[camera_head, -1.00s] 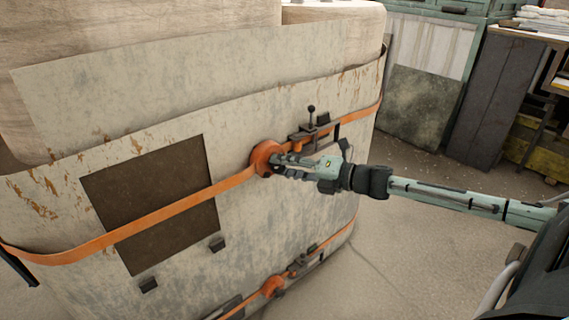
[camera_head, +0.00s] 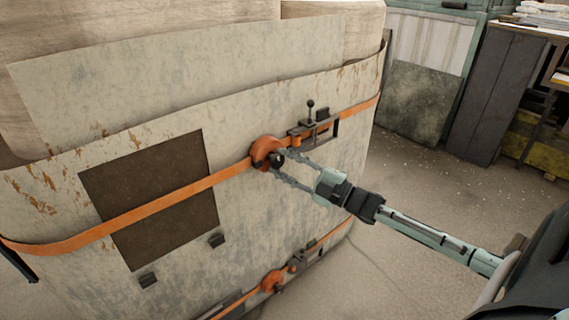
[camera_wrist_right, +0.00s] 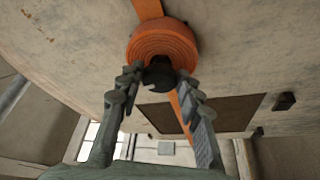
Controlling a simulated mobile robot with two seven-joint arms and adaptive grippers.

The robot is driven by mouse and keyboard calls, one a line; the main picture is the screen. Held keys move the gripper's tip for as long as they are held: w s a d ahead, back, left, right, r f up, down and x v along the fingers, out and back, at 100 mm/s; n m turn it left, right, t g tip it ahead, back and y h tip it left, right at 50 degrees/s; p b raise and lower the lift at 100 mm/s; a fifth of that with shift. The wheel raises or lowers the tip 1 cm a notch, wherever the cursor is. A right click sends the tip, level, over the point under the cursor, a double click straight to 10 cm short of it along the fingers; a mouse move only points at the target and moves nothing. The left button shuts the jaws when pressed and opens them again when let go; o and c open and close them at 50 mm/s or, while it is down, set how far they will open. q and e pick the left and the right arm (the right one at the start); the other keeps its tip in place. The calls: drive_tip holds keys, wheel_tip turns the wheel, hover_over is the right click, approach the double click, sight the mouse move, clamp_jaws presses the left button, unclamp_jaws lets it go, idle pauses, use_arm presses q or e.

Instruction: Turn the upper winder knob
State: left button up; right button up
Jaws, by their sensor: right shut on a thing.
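The upper winder is an orange strap coil (camera_head: 264,149) on the side of the large wrapped load; it also shows in the right wrist view (camera_wrist_right: 160,45). Its small dark knob (camera_head: 279,157) sticks out from the coil's middle, and the wrist view shows it (camera_wrist_right: 158,74) between my fingertips. My right gripper (camera_head: 283,164) has one finger on each side of the knob and is shut on it. The fingers partly cover the knob's sides. My left gripper is not in view.
An orange strap (camera_head: 185,203) runs around the load (camera_head: 110,80). A dark bracket with a lever (camera_head: 314,124) sits just right of the upper coil. A lower winder (camera_head: 273,281) is below. Open floor (camera_head: 420,190) lies to the right, with cabinets and shelves behind.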

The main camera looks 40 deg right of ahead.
drive_tip(key=m+t, duration=0.1)
drive_tip(key=m, duration=0.1)
drive_tip(key=m+h, duration=0.1)
drive_tip(key=m, duration=0.1)
drive_tip(key=shift+f+m+t, duration=0.1)
drive_tip(key=shift+m+t, duration=0.3)
drive_tip(key=m, duration=0.1)
drive_tip(key=m+t+h, duration=0.1)
drive_tip(key=m, duration=0.1)
drive_tip(key=shift+a+h+p, duration=0.2)
drive_tip(key=shift+h+p, duration=0.1)
drive_tip(key=shift+p, duration=0.1)
drive_tip(key=shift+m+h, duration=0.3)
drive_tip(key=shift+m, duration=0.5)
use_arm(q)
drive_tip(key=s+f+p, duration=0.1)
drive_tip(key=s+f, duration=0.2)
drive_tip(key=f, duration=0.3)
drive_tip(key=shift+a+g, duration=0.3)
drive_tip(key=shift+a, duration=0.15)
use_arm(e)
drive_tip(key=shift+a+f+m+t+h, duration=0.1)
drive_tip(key=shift+m+t+h, duration=0.3)
drive_tip(key=shift+m, duration=0.85)
drive_tip(key=shift+m+t+h, duration=0.1)
drive_tip(key=shift+m+h, duration=0.6)
drive_tip(key=shift+m, duration=0.55)
drive_tip(key=o, duration=1.1)
drive_tip(key=shift+o, duration=0.2)
